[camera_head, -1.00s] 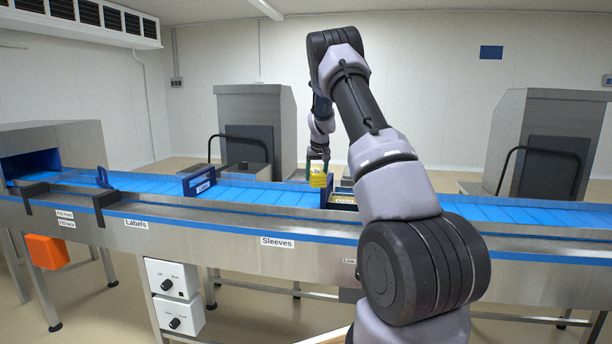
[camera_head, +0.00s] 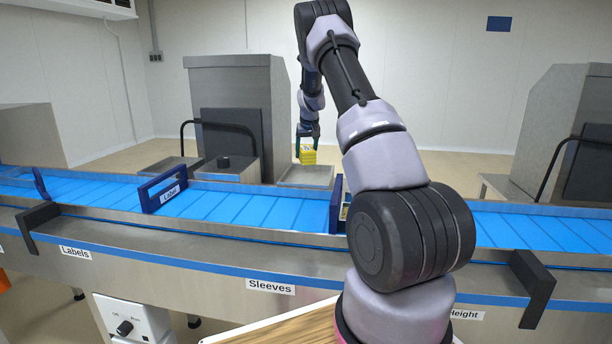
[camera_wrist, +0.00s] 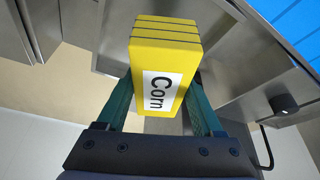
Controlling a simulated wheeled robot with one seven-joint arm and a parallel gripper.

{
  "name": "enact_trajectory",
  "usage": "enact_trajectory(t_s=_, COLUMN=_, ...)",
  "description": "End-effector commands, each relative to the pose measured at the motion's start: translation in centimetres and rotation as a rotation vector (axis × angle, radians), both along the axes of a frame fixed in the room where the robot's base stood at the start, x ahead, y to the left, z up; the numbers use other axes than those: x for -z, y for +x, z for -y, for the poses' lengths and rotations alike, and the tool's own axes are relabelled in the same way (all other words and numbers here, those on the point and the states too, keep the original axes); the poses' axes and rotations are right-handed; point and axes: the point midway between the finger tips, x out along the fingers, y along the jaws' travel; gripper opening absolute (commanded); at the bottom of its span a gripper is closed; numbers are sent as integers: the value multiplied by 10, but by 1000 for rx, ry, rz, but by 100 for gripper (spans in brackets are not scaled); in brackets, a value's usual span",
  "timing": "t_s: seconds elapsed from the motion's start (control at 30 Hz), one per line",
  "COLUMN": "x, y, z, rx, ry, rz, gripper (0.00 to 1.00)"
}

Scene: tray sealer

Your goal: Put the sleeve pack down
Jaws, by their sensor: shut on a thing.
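The sleeve pack is a yellow block with dark seams and a white "Corn" label. My gripper (camera_head: 308,138) is shut on the sleeve pack (camera_head: 307,155) and holds it beyond the far edge of the conveyor, near a low metal ledge (camera_head: 308,178). I cannot tell from the head view whether the pack touches that ledge. In the wrist view the pack (camera_wrist: 163,75) sits between the two green fingers (camera_wrist: 165,108), with its label facing the camera.
Another blue frame (camera_head: 336,205) stands partly behind my arm. A metal cabinet (camera_head: 238,80) with a black bar handle (camera_head: 220,124) stands behind the belt.

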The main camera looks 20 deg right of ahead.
Motion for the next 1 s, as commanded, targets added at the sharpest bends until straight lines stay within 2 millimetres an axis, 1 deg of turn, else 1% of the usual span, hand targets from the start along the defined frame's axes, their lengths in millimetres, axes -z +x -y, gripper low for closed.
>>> enact_trajectory(t_s=0.03, x=11, y=-1, z=0, rx=0, ry=1, rz=-4, gripper=0)
enact_trajectory(t_s=0.1, x=26, y=-1, z=0, rx=0, ry=1, rz=-6, gripper=0)
enact_trajectory(t_s=0.2, x=42, y=-1, z=0, rx=-1, ry=0, rz=-4, gripper=0)
enact_trajectory(t_s=0.43, x=61, y=0, z=0, rx=-1, ry=-1, rz=-1, gripper=0)
enact_trajectory(t_s=0.63, x=88, y=-1, z=0, rx=1, ry=0, rz=-3, gripper=0)
enact_trajectory(t_s=0.7, x=91, y=0, z=0, rx=1, ry=0, rz=-1, gripper=0)
enact_trajectory(t_s=0.97, x=92, y=0, z=0, rx=0, ry=-1, rz=-1, gripper=0)
enact_trajectory(t_s=1.0, x=93, y=-1, z=0, rx=0, ry=-1, rz=-2, gripper=72)
